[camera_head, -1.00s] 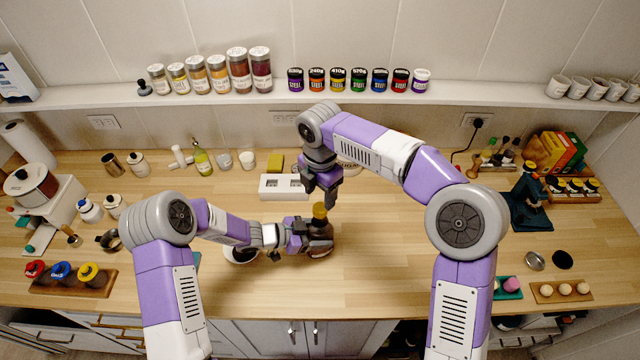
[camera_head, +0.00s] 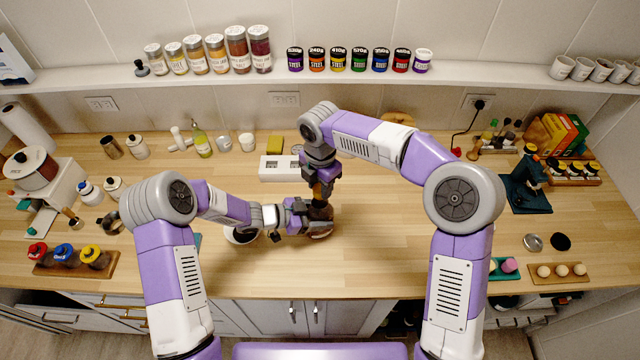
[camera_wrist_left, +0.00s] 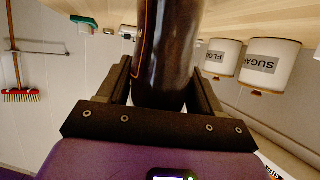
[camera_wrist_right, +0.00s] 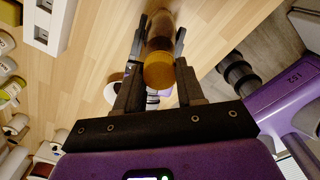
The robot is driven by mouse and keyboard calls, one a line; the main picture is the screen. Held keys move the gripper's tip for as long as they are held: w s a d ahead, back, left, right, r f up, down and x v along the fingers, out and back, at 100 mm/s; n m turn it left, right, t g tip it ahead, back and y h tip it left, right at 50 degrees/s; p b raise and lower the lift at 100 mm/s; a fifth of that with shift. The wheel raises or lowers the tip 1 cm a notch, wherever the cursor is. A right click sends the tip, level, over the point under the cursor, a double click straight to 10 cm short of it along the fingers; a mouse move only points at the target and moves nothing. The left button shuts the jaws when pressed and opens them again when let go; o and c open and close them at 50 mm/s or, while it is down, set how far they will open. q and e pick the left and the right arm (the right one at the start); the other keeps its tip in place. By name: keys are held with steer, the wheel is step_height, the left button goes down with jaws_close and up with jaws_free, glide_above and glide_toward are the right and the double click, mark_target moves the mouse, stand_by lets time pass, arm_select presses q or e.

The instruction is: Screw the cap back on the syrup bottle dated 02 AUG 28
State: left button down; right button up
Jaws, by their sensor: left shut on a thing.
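The dark brown syrup bottle (camera_head: 320,230) stands over the middle of the counter with a gold cap (camera_wrist_right: 158,72) on its top. How tightly the cap sits cannot be seen. My left gripper (camera_head: 306,217) is shut around the bottle's body from the left; the dark bottle (camera_wrist_left: 166,45) fills the space between its fingers in the left wrist view. My right gripper (camera_head: 321,188) points down over the bottle top. Its fingers (camera_wrist_right: 160,55) are open on either side of the cap, with a gap showing. No date is readable on the bottle.
A white slotted block (camera_head: 279,168) lies just behind the bottle. A dark-filled white bowl (camera_head: 240,236) sits left, under my left wrist. A board with red, blue and yellow lids (camera_head: 66,258) is at front left. The counter to the right of the bottle is clear.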

arm_select(q)
steer(key=shift+f, duration=0.1)
arm_select(e)
jaws_close()
steer(key=m, duration=0.4)
steer(key=shift+m, duration=0.3)
steer(key=m, duration=1.3)
steer(key=o, duration=0.9)
jaws_free()
